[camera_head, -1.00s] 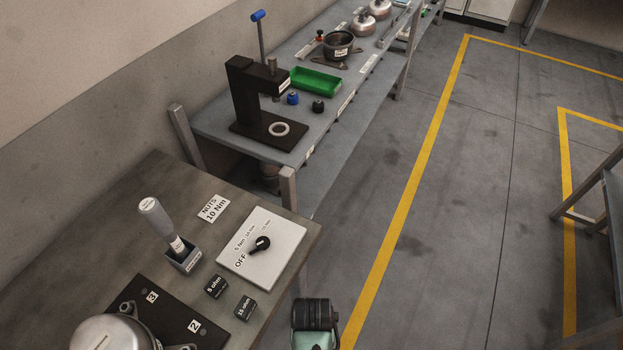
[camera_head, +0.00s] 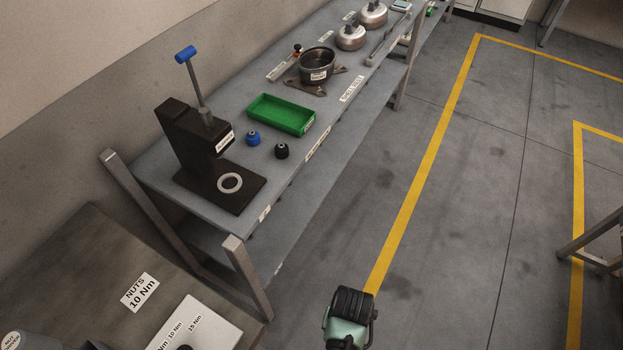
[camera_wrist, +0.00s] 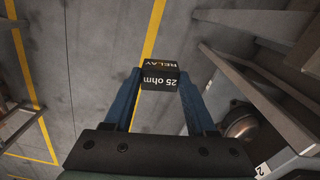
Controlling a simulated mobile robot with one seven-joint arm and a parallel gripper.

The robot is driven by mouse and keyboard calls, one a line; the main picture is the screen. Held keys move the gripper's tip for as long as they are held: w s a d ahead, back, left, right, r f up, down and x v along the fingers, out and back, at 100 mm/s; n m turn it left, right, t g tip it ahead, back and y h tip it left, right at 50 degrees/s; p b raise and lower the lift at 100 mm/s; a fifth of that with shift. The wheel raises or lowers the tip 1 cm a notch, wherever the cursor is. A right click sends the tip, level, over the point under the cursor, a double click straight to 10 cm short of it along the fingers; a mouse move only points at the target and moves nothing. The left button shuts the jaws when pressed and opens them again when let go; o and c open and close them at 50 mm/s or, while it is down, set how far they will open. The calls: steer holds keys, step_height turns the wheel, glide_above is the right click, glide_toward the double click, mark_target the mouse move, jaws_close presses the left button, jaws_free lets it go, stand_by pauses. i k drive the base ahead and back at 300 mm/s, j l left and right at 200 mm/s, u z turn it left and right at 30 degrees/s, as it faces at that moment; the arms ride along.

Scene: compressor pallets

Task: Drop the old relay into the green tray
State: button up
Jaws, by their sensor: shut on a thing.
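The old relay (camera_wrist: 160,76) is a small black block with white lettering that reads "RELAY" and "25 ohm" in the wrist view. My gripper (camera_wrist: 159,82) is shut on it, with a blue finger at each side. In the head view only part of my arm shows at the bottom, and the relay cannot be made out there. The green tray (camera_head: 256,113) stands on the far grey bench, behind the blue and black knobs, and looks empty. My gripper is apart from the tray, over the floor beside the benches.
A black lever press (camera_head: 190,150) with a blue-tipped handle stands left of the tray. A blue knob (camera_head: 253,138) and a black knob (camera_head: 282,151) sit before it. A dark pot (camera_head: 317,65) stands beyond. The floor aisle on the right is clear.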

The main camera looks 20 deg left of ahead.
mark_target(286, 118)
steer(key=i+u, duration=0.25)
steer(key=i, duration=0.2)
steer(key=i+l+u, duration=0.25)
steer(key=i, duration=0.15)
steer(key=i+l+u, duration=0.25)
steer(key=i, duration=0.15)
